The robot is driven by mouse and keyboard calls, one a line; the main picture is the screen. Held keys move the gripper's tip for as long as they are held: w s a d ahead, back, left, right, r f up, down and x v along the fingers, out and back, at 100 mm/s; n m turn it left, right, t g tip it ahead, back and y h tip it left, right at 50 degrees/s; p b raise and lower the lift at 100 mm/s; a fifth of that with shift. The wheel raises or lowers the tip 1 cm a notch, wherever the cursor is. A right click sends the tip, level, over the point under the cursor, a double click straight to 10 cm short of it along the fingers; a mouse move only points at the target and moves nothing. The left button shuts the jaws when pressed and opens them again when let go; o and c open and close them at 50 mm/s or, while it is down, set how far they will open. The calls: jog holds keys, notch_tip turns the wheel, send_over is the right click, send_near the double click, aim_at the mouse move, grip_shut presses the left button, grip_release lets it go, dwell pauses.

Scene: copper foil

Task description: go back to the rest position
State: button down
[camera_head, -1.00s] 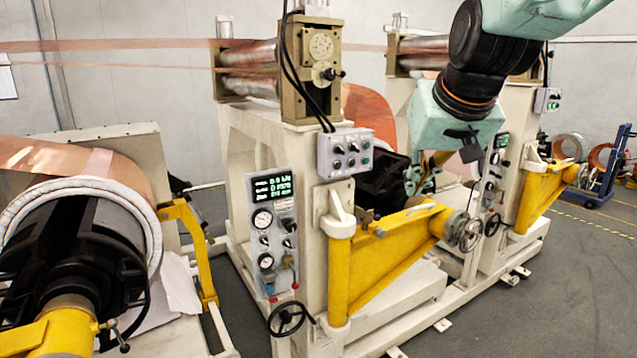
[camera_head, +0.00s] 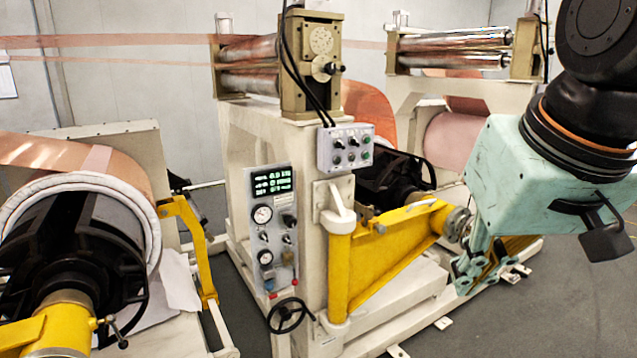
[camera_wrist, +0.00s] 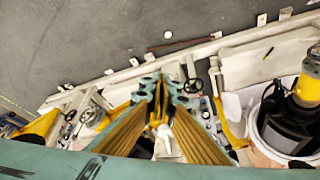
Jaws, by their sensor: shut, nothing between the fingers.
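My gripper (camera_head: 466,276) hangs below my mint-green wrist at the right of the head view. Its fingers point down and to the left, and look shut and empty. In the picture they overlap the far end of the yellow swing arm (camera_head: 385,250); I cannot tell the gap between them. In the wrist view my gripper (camera_wrist: 164,88) shows its fingers converging at the centre, with nothing held. My wrist and arm hide much of the right side of the head view.
A copper foil roll (camera_head: 130,172) on a black core stands at the left. A machine frame with a control panel (camera_head: 273,232), a switch box (camera_head: 345,148) and a handwheel (camera_head: 291,316) fills the middle. Steel rollers (camera_head: 450,48) stand behind. Grey floor (camera_wrist: 80,35) is open beyond the machine base.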

jog(key=s+f+g, duration=0.1)
jog(key=s+f, duration=0.4)
jog(key=s, duration=0.7)
jog(key=shift+s+d+f+b, duration=0.15)
jog(key=shift+s+d+b, duration=0.15)
jog(key=shift+s+b, duration=0.1)
dwell(0.6)
